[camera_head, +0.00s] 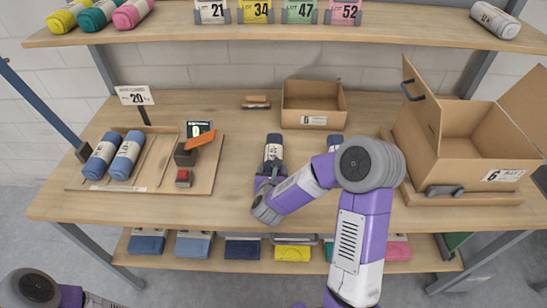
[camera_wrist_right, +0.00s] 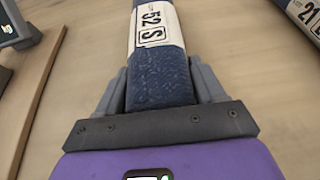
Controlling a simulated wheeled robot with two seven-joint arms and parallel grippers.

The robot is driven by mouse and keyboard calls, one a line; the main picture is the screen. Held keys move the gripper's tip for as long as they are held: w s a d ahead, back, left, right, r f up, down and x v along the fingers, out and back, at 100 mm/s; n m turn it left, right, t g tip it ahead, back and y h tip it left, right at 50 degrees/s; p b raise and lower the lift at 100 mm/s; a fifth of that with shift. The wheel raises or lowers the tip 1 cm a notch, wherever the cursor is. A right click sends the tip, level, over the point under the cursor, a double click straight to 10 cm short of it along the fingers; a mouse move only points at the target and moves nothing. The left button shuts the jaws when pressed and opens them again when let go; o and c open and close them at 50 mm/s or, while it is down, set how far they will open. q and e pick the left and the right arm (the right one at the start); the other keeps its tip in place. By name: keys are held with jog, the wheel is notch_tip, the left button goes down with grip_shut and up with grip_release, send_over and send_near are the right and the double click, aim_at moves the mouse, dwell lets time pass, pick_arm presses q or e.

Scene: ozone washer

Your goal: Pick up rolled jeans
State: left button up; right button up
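A dark blue jeans roll (camera_head: 273,150) with a white label lies lengthwise near the middle of the table. In the right wrist view, this rolled jeans (camera_wrist_right: 160,75) has a label reading 52 S. My right gripper (camera_wrist_right: 160,85) has its grey fingers on both sides of the roll's near end, with no clear gap, so it looks shut on it. In the head view, my right gripper (camera_head: 268,180) is at the near end of the roll. Whether the roll is lifted cannot be told. Only part of my left arm shows at the bottom left; its gripper is not visible.
A second roll (camera_head: 334,142) lies to the right, labelled 21 in the wrist view (camera_wrist_right: 305,15). An open box (camera_head: 313,119) stands behind, and a larger open box (camera_head: 440,140) at right. A board (camera_head: 204,182) with two light-blue rolls and a scanner is at left.

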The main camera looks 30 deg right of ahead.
jog(key=c, duration=0.6)
notch_tip(320, 180, up, 10)
jog(key=shift+r+p, duration=0.1)
jog(key=shift+p, duration=1.05)
